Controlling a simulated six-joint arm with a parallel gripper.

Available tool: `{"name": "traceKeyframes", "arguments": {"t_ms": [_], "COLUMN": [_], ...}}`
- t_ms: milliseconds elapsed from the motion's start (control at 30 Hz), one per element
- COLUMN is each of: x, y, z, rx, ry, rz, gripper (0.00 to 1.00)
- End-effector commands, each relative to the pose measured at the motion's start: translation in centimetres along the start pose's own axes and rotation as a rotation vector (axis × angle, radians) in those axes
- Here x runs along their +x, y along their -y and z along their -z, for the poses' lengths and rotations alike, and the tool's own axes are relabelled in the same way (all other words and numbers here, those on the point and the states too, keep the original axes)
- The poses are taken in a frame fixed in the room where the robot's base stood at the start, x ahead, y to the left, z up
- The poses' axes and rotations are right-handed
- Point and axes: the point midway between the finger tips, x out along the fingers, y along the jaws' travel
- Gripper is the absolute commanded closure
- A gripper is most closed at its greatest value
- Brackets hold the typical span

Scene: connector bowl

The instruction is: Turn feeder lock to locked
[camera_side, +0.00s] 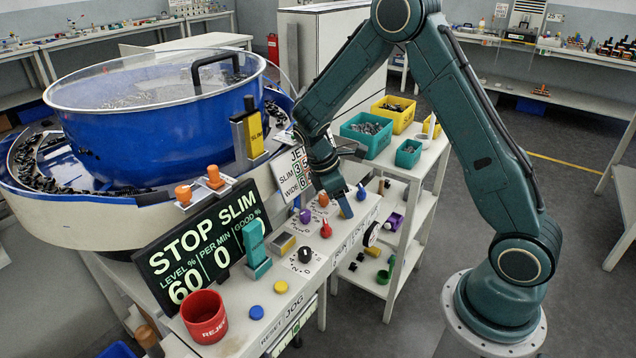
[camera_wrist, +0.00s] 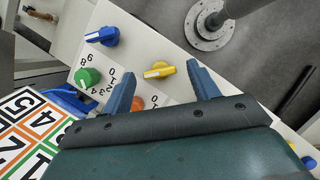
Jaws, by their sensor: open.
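A yellow lever knob (camera_wrist: 159,69) with a pale pointer stripe sits on the light panel in the wrist view, with 0 and 1 printed beside it. No readable label shows which knob is the feeder lock. My gripper (camera_wrist: 163,84) is open and empty, and the yellow knob lies between and just beyond its fingertips. I cannot tell whether they touch. In the side view my gripper (camera_side: 337,203) points down over the far end of the control bench, hiding the yellow knob.
A blue knob (camera_wrist: 103,36), a green dial (camera_wrist: 88,77) and an orange knob (camera_wrist: 138,104) sit close by. In the side view a red knob (camera_side: 326,229), a black dial (camera_side: 304,254) and a red cup (camera_side: 204,317) stand along the bench. A blue bowl feeder (camera_side: 150,130) stands behind.

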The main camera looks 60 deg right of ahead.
Motion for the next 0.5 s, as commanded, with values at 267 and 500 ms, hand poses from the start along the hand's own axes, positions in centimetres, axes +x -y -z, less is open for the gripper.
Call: {"name": "traceKeyframes", "arguments": {"t_ms": [267, 500], "x": [-0.02, -0.05], "y": [-0.01, 0.0], "z": [0.01, 0.01], "rx": [0.0, 0.001], "ry": [0.0, 0.0], "rz": [0.0, 0.001], "gripper": [0.68, 0.85]}}
